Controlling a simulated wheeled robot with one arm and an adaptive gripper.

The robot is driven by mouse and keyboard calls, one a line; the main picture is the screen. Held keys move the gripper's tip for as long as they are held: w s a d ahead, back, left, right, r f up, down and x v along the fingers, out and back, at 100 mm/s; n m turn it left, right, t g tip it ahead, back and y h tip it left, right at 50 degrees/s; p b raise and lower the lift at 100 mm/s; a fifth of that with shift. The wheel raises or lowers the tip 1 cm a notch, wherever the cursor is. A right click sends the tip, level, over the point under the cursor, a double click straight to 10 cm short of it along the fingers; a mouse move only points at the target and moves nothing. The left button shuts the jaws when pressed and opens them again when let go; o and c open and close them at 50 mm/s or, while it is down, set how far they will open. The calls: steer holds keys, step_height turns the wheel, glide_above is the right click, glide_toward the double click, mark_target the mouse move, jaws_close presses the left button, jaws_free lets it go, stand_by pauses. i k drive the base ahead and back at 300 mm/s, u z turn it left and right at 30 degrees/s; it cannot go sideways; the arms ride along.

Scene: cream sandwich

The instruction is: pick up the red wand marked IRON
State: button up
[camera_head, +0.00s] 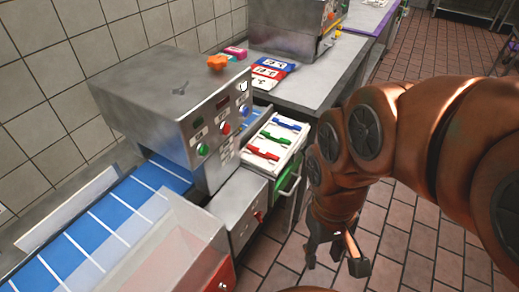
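A red wand-like piece (262,153) lies in a white tray (258,167) beside the grey machine, in front of a green piece (274,138) and a blue piece (287,126). I cannot read any IRON marking on it at this size. My gripper (335,262) hangs at the lower centre right, over the tiled floor in the picture. Its two fingers are spread apart with nothing between them. It is apart from the tray, to the right of and lower than it in the picture.
The grey machine (175,90) with buttons stands left of the tray, with a blue striped conveyor (105,225) running from it. A green handle (290,182) sits at the tray's front. Flat red and blue cards (272,68) lie on the counter behind. Floor to the right is clear.

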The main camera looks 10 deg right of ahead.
mark_target(261, 151)
steer(key=u, duration=1.55)
steer(key=k, duration=1.05)
steer(key=z, duration=0.05)
steer(key=i, duration=0.5)
steer(key=u, duration=0.05)
